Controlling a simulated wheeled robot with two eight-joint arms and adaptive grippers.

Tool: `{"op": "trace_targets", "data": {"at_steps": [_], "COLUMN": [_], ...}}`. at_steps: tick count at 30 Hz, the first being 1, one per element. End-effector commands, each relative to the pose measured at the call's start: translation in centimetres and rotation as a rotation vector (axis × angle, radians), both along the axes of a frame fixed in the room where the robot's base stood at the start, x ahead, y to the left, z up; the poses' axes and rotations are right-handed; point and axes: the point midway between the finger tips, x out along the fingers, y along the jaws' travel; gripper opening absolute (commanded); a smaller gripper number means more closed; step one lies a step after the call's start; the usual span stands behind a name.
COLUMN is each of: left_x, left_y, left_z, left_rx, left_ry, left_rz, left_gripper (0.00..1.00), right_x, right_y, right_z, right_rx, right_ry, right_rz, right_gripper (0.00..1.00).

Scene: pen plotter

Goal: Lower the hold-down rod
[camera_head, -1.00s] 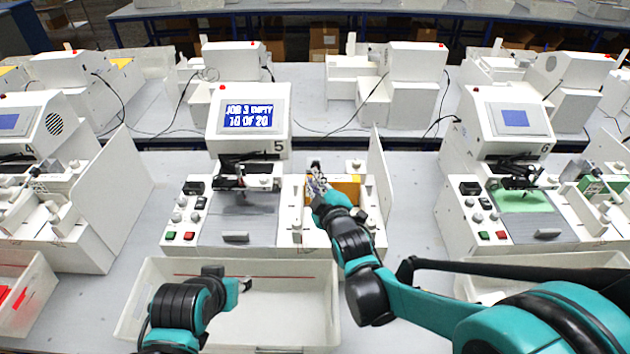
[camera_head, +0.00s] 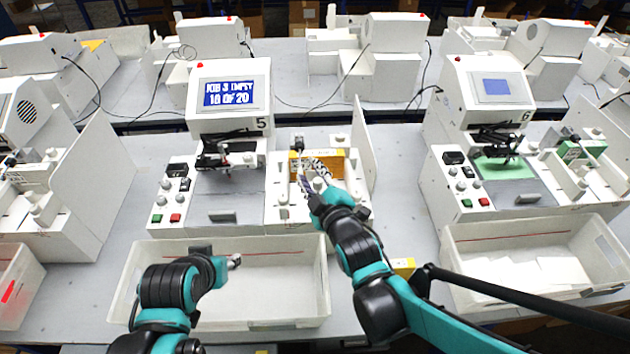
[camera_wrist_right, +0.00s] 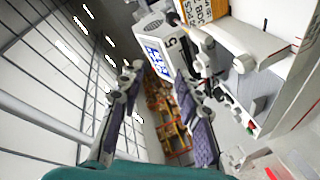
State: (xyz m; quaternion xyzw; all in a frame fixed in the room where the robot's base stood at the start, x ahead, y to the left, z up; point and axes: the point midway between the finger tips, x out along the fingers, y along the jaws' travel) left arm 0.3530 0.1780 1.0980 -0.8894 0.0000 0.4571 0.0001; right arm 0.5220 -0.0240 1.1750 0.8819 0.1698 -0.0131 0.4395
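Plotter station 5 (camera_head: 228,100) stands in the middle of the head view. On its right-hand side is a white tray (camera_head: 352,205) with an orange pack (camera_head: 333,160). The orange pack also shows at the top of the right wrist view (camera_wrist_right: 206,10). White knobs and a white bar (camera_wrist_right: 262,50) are beside it; I cannot tell for sure whether this bar is the hold-down rod. My right gripper (camera_head: 312,168) is open and empty over the tray, partly hiding it. Its two spread fingers show in the wrist view (camera_wrist_right: 158,85). My left gripper (camera_head: 236,261) hangs over a white bin; its finger opening is unclear.
A white bin (camera_head: 320,290) stands in front of station 5. Another bin (camera_head: 460,248) with white sheets is at the right. A yellow block (camera_head: 403,267) lies between them. An upright white panel (camera_head: 363,150) borders the tray's right. Station 6 (camera_head: 490,95) is to the right.

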Motion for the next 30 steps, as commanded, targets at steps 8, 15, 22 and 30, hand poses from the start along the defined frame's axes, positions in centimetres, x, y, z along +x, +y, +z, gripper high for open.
{"op": "trace_targets", "data": {"at_steps": [8,15,22,30], "left_x": [0.0,0.0,0.0,0.0], "left_y": [0.0,0.0,0.0,0.0], "left_z": [0.0,0.0,0.0,-0.5], "left_rx": [0.000,0.000,0.000,0.000], "left_ry": [0.000,0.000,0.000,0.000], "left_rz": [0.000,0.000,0.000,0.000], "left_gripper": [0.40,0.40,0.40,0.40], "right_x": [-2.8,-3.2,-3.2,-3.4], "right_y": [-0.8,-1.0,-1.0,-2.2], "right_z": [0.5,0.6,0.6,-0.5], "right_rx": [0.000,0.000,0.000,0.036], "right_ry": [0.000,0.000,0.000,0.058], "right_rz": [0.000,0.000,0.000,-0.034], "right_gripper": [0.34,0.34,0.34,0.34]}}
